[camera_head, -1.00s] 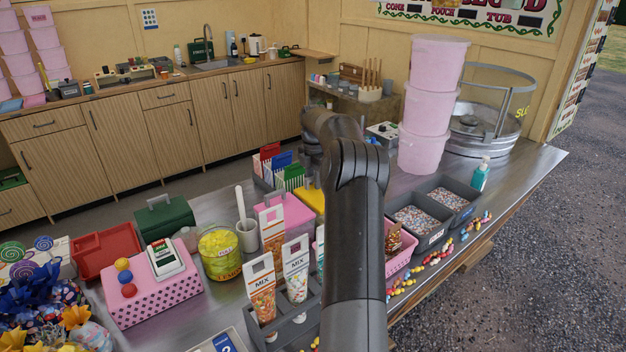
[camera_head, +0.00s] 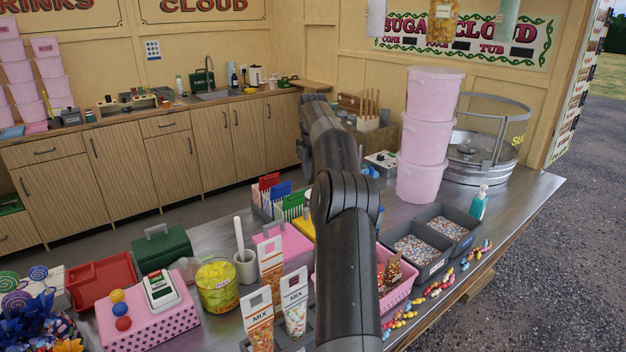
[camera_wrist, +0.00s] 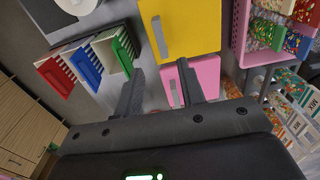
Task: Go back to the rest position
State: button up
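My gripper (camera_wrist: 159,68) shows in the wrist view with its two dark fingers spread apart. Nothing is held between them. Below the fingers in that view are a yellow box with a handle (camera_wrist: 190,25) and a pink box with a handle (camera_wrist: 203,75), with clear space between them and the fingertips as far as I can tell. In the head view my arm reaches up and away over the counter, and the fingers cannot be made out there.
The metal counter (camera_head: 520,190) holds a stack of pink tubs (camera_head: 425,135), grey sprinkle trays (camera_head: 415,250), a pink basket (camera_head: 400,290), a rack of coloured cards (camera_head: 268,190), a yellow tub (camera_head: 217,285) and MIX bags (camera_head: 294,300). Wooden cabinets (camera_head: 180,150) stand behind.

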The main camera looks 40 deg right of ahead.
dwell(0.3)
jog(key=s+a+r+m+h, duration=0.1)
jog(key=a+r+m, duration=0.1)
jog(key=a+r, duration=0.35)
jog(key=s+a+r+m, duration=0.1)
jog(key=a+r, duration=0.2)
jog(key=a, duration=0.6)
jog(key=s+a+r+m+t, duration=0.1)
jog(key=s+a+r+m, duration=0.1)
jog(key=s+a, duration=0.35)
jog(key=s+a+r+m+t, duration=0.1)
jog(key=s+a+r+m, duration=0.15)
jog(key=a, duration=0.55)
jog(key=s+a+f+m+t, duration=0.1)
jog(key=s+a+f+m, duration=0.2)
jog(key=s, duration=0.6)
jog(key=s+a+f+m+t, duration=0.1)
jog(key=s+a+f+m, duration=0.3)
jog(key=s, duration=0.4)
jog(key=s+a+f+m+t+y, duration=0.1)
jog(key=s+a+f+m, duration=0.2)
jog(key=s, duration=0.6)
jog(key=shift+s+a+f+t, duration=0.35)
jog(key=shift+a+f, duration=0.6)
jog(key=shift+a, duration=0.3)
